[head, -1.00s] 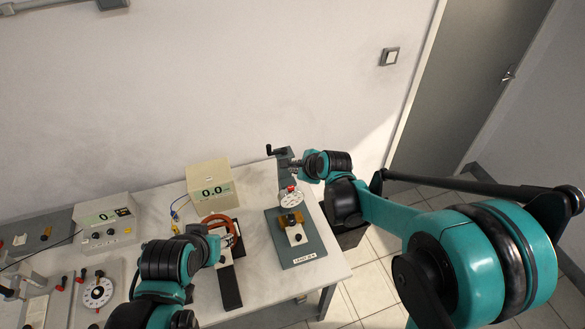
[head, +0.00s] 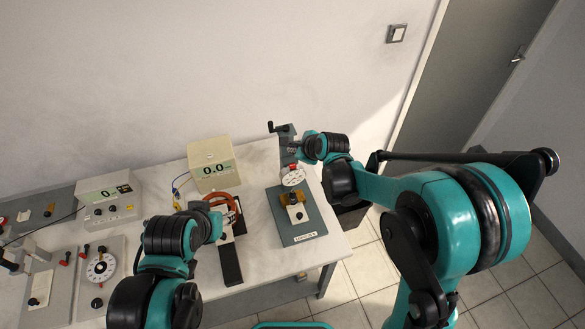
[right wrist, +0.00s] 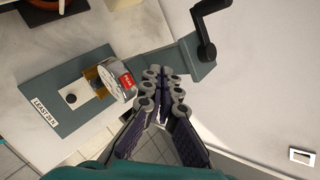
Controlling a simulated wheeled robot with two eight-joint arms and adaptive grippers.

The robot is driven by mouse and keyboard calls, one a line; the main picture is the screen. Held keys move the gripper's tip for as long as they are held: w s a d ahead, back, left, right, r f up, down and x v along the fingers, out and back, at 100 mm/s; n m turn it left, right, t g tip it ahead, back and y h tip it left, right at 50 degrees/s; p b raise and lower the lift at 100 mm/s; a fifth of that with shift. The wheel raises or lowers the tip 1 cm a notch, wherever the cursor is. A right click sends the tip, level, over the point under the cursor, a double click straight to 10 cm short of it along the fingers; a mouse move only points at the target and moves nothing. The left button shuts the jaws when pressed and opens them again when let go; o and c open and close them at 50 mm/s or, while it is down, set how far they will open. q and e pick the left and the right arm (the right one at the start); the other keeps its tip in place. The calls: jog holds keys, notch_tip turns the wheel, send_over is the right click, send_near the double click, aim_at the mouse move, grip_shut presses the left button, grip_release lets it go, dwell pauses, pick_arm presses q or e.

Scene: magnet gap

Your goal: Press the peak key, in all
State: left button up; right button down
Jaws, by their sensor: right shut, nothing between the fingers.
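The red key (right wrist: 127,80), with small white lettering, sits on the edge of a round white dial gauge (right wrist: 115,78). It also shows as a red spot in the head view (head: 292,167), on the dial (head: 294,178) at the back of a grey-green plate (head: 305,236). My right gripper (right wrist: 160,76) is shut and empty. Its fingertips are beside the key, apart from it in the picture; the depth between them is hard to judge. In the head view the right gripper (head: 293,147) is just behind the dial. My left gripper (head: 216,222) is by an orange-red horseshoe magnet (head: 232,198); its fingers are not clear.
A crank handle (right wrist: 205,48) on a grey post stands close to my right gripper. A cream meter (head: 214,165) reading 0.0 stands behind the magnet. More meters and dials (head: 102,267) fill the left of the table. The wall (head: 250,70) is behind; floor opens to the right.

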aim_at(294, 167)
jog(key=shift+f+b, duration=1.9)
jog(key=shift+f, duration=0.9)
jog(key=shift+f, duration=0.1)
jog(key=shift+f+b, duration=0.3)
jog(key=shift+b, duration=0.15)
jog(key=shift+f+b, duration=0.4)
jog(key=shift+b, duration=0.05)
jog(key=shift+r, duration=0.1)
jog(key=shift+r+p, duration=0.55)
jog(key=shift+r, duration=0.2)
